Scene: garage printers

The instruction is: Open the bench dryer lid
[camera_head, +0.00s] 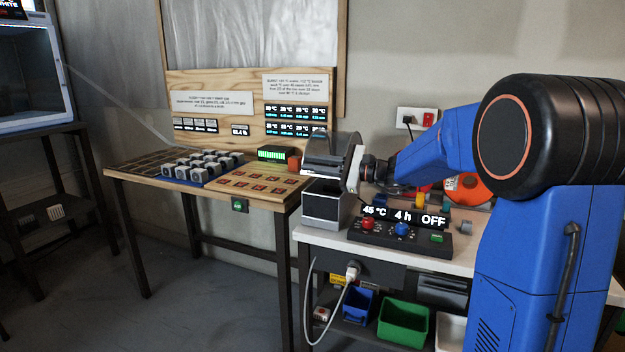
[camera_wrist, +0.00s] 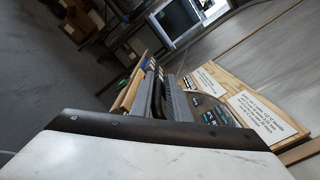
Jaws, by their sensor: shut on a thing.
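The bench dryer (camera_head: 322,207) is a grey box at the left end of the white bench. Its dark lid (camera_head: 328,148) stands raised and tilted above the body, with a gap between them. A pale panel shows at the lid's right side. My gripper (camera_head: 362,173) comes from the right and meets the lid at this panel. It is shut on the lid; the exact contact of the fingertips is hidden. In the wrist view, a white panel (camera_wrist: 140,160) with a dark screwed edge fills the bottom, close to the camera.
An orange spool (camera_head: 468,189) lies behind my arm. A wooden table (camera_head: 262,186) with grey blocks is left. A green bin (camera_head: 403,322) sits below.

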